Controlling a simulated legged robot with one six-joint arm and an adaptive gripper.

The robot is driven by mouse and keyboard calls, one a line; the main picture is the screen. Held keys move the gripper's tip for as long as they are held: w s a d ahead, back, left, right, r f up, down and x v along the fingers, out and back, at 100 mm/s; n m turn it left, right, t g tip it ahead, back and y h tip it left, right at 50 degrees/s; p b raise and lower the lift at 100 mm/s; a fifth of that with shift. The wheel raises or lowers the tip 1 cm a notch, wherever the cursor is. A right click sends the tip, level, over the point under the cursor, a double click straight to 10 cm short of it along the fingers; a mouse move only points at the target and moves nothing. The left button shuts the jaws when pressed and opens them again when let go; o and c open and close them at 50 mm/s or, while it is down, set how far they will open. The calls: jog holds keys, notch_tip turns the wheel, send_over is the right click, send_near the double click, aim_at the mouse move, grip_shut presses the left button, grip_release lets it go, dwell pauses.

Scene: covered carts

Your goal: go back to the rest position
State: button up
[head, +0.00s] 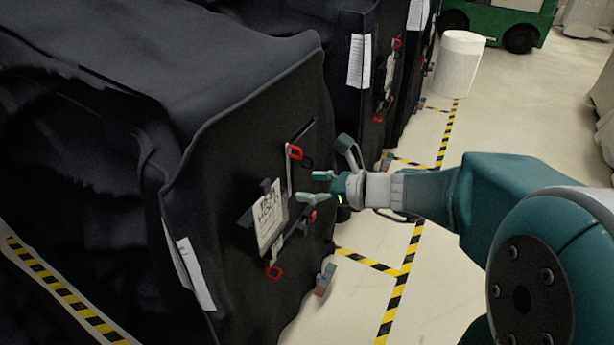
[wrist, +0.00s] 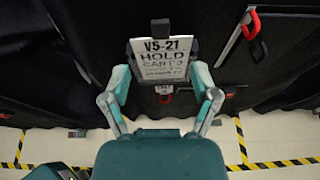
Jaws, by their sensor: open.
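My gripper (head: 318,187) is open in front of the side of the nearest black covered cart (head: 225,150). In the wrist view its two fingers (wrist: 160,92) stand apart at either side of a white tag (wrist: 162,58) lettered "V5-21 HOLD". The tag hangs on the cart's side, and in the head view it shows (head: 270,212) left of the fingers. I cannot tell whether the fingers touch it. My arm reaches in from the right.
Red hooks show on the cart side, one (head: 295,152) above the gripper and one (head: 273,272) below the tag. More covered carts (head: 345,50) stand behind. A white roll (head: 459,62) stands on the floor at the back. Yellow-black tape (head: 404,270) marks the open floor at right.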

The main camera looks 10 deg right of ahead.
jog(key=s+a+n+g+h, duration=0.2)
jog(key=s+n+g+h, duration=0.25)
jog(key=s+n, duration=0.85)
jog(key=s+d+r+n+t+h, duration=0.1)
jog(key=s+d+n+h, duration=0.4)
jog(key=n, duration=0.7)
jog(key=d+h, duration=0.1)
jog(key=d, duration=0.1)
jog(key=shift+s+d+r+n, duration=0.3)
jog(key=shift+d, duration=0.1)
